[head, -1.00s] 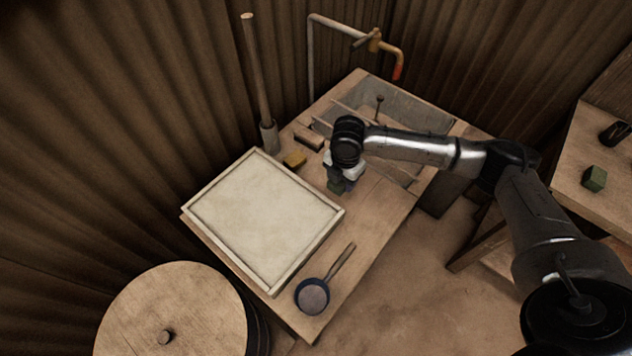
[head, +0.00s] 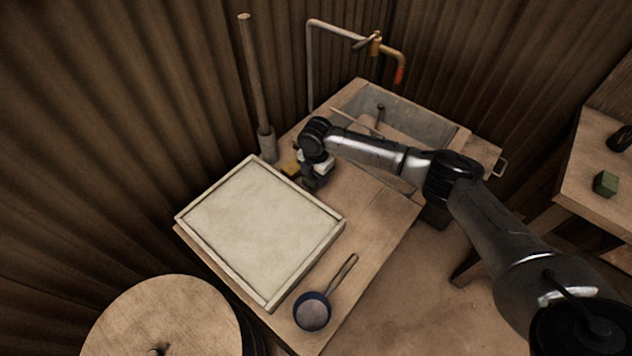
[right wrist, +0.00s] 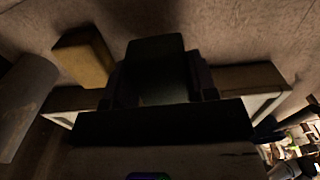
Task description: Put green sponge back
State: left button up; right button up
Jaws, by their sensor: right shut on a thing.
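My right gripper (head: 314,180) is over the wooden worktable, beyond the far right corner of the framed tray. It is shut on a dark green block, which looks like the green sponge (right wrist: 156,62); in the right wrist view this sits between the fingers. In the head view the wrist and fingers mostly hide it. A yellow block (head: 290,168) lies just left of the gripper and also shows in the right wrist view (right wrist: 84,57). I cannot tell whether the held sponge touches the table. My left gripper is not in view.
The pale framed tray (head: 262,228) fills the table's left part. A round pan (head: 312,312) lies near the front edge. A wooden pole (head: 255,85) stands behind, and a sink (head: 425,128) with a tap is at the back. Another green block (head: 605,183) sits on the right-hand table.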

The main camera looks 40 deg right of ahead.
aim_at(316, 182)
notch_tip(316, 182, down, 3)
jog(key=shift+r+b, duration=0.2)
jog(key=shift+b, duration=0.25)
jog(key=shift+f, duration=0.35)
jog(key=shift+f, duration=0.15)
jog(key=o, duration=1)
notch_tip(316, 182, up, 11)
jog(key=p, duration=0.3)
jog(key=shift+r+p, duration=0.3)
jog(key=shift+r, duration=0.4)
